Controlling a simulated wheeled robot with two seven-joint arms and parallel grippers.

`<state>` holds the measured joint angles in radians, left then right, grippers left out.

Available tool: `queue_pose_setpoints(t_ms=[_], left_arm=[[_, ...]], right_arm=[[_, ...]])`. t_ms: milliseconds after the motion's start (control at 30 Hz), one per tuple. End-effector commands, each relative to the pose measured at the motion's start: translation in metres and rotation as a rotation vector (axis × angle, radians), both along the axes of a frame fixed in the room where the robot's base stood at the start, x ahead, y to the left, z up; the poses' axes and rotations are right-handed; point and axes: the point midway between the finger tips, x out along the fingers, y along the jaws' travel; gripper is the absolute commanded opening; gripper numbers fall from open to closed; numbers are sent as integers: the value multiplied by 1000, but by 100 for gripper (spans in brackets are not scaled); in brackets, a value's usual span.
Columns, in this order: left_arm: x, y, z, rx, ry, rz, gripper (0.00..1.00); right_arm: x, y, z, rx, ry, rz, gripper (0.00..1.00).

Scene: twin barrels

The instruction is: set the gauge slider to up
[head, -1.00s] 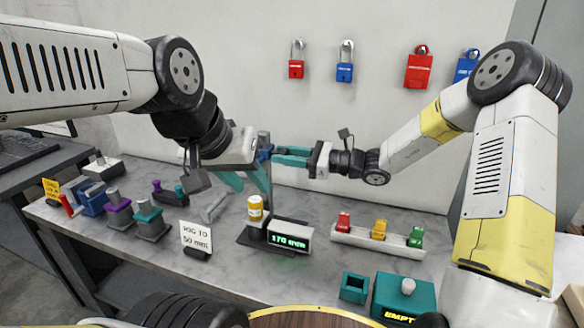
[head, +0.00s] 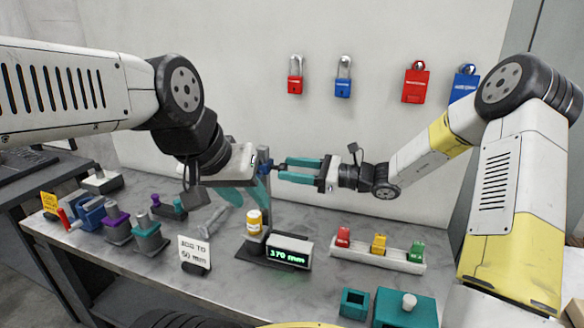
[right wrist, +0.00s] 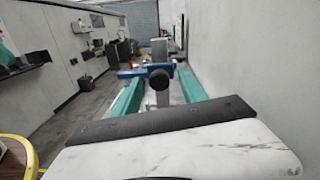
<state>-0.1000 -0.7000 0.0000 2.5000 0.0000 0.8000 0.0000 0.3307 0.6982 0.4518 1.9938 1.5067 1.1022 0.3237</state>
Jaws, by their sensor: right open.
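The gauge has a grey column (head: 263,153) at the back of the table, with a blue slider (right wrist: 132,73) and a dark round knob (right wrist: 159,78) on it in the right wrist view. My right gripper (head: 281,169) is open, its teal fingers pointing left at the column. In the wrist view the knob lies in line with the gap between the fingers; I cannot tell whether they touch it. My left gripper (head: 247,196) points down just left of the column, its teal fingers apart, partly covering the column.
In front stand a display (head: 289,252) and an orange-and-white bottle (head: 254,222). A sign card (head: 194,251) is left of them. A tray with red, yellow and green blocks (head: 376,256) is at right. Coloured fixtures (head: 118,230) fill the left side. Padlocks (head: 416,84) hang on the wall.

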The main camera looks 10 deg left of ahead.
Motion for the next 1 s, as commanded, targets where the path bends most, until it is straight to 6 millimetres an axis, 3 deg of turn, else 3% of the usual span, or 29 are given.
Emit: queue_pose_setpoints(t_ms=[100,300,767,867,1000], left_arm=[[0,0,0,0,0,0,36],[0,0,0,0,0,0,36],[0,0,0,0,0,0,36],[0,0,0,0,0,0,36],[0,0,0,0,0,0,36]], right_arm=[[-3,-22,0,-1,-1,-3,50],[-6,-48,1,2,0,-2,50],[-11,-52,2,-14,-13,10,50],[-28,-48,7,-85,-74,55,50],[-74,-48,14,-294,-251,179,50]])
